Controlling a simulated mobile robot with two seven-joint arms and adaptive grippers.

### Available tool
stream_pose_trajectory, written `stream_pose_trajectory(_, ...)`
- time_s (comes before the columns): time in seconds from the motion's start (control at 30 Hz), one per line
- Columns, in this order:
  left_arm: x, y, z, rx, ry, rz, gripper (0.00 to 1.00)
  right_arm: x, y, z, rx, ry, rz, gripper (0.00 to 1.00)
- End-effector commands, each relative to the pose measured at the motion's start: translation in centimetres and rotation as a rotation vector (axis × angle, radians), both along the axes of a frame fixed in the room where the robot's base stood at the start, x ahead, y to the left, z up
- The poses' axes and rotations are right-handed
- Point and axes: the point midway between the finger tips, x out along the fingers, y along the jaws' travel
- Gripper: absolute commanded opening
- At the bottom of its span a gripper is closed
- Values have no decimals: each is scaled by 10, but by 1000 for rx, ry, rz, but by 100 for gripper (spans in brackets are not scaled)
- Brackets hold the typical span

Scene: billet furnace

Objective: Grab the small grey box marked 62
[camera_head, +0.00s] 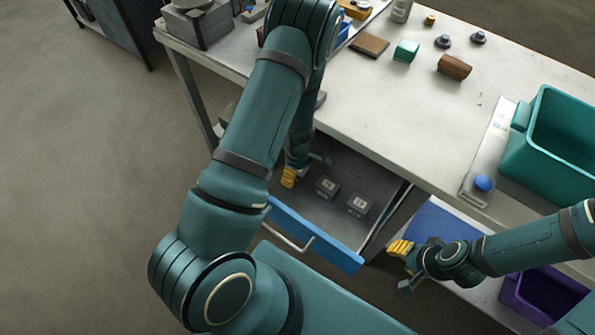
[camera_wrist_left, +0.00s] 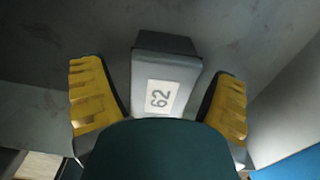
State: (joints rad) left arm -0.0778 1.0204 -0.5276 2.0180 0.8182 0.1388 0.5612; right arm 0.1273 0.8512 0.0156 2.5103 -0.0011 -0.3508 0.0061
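The small grey box marked 62 (camera_wrist_left: 166,78) lies in the left wrist view between the two yellow-padded fingers of my left gripper (camera_wrist_left: 160,100). Gaps show on both sides, so the fingers are open and apart from it. In the head view my left gripper (camera_head: 304,170) reaches down into the open drawer (camera_head: 285,213). Two small grey boxes with white labels show there, one nearer the gripper (camera_head: 327,187) and one farther right (camera_head: 358,205). Their numbers are too small to read in that view. My right gripper (camera_head: 405,266) is open and empty, right of the drawer.
The drawer's blue front (camera_head: 315,236) and handle face my base. The white worktop (camera_head: 455,110) stands above the drawer, with a brown block (camera_head: 455,67), a green block (camera_head: 406,50) and a teal bin (camera_head: 540,165). A purple bin (camera_head: 545,295) sits lower right. Left floor is clear.

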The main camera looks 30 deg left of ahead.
Motion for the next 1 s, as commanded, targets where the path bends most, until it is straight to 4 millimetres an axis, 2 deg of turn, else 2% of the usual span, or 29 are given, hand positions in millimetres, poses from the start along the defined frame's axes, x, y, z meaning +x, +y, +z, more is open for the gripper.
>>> stream_pose_trajectory(0.03,0,0,0,0,0,0,72,0,0,0,0,0,0,41)
stream_pose_trajectory(0.17,0,0,0,0,0,0,27,0,0,0,0,0,0,41)
stream_pose_trajectory(0.2,0,0,0,0,0,0,13,0,0,0,0,0,0,41)
stream_pose_trajectory(0.23,0,0,0,0,0,0,7,0,0,0,0,0,0,41)
stream_pose_trajectory(0.57,0,0,6,0,-1,0,7,0,0,2,0,-1,-1,41)
stream_pose_trajectory(0.67,1,0,19,2,-2,0,7,2,0,7,-1,-3,-2,41)
stream_pose_trajectory(1.0,1,0,83,0,-2,0,7,8,-1,27,-4,-18,-14,41)
